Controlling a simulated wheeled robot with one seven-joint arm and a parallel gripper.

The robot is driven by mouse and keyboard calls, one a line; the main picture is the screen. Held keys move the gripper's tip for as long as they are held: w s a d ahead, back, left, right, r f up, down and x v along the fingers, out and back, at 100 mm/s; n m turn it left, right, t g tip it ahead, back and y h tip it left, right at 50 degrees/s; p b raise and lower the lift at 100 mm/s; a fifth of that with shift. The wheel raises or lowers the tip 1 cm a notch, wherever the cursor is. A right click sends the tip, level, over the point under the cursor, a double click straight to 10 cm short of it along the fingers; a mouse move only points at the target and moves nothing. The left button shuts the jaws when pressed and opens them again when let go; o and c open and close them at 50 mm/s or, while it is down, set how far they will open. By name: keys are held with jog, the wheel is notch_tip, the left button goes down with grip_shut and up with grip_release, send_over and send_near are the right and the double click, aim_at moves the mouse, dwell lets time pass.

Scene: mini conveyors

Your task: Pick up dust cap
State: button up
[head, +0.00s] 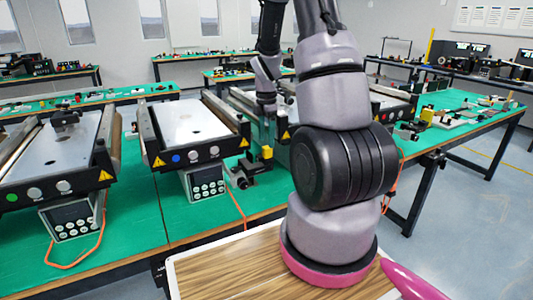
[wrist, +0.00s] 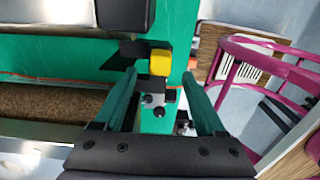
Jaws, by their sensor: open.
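I cannot tell for sure which part is the dust cap. A small yellow block (wrist: 160,62) shows between my fingertips in the wrist view, with a dark block (wrist: 153,86) and small black knobs just below it. In the head view the yellow block (head: 267,152) sits at the table edge, right of the middle conveyor, above a black fitting (head: 245,173). My gripper (wrist: 160,74) is open, its two green fingers spread to either side of the yellow block, with nothing held. Whether the fingers touch it is unclear.
A conveyor (head: 194,122) with a keypad stands left of the fitting, and another (head: 60,150) farther left. A third conveyor lies partly behind my arm. A brown conveyor belt (wrist: 50,110) runs left of my fingers.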

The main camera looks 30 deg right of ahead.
aim_at(267, 147)
jog(key=f, duration=0.5)
jog(key=shift+d, duration=0.2)
grip_shut()
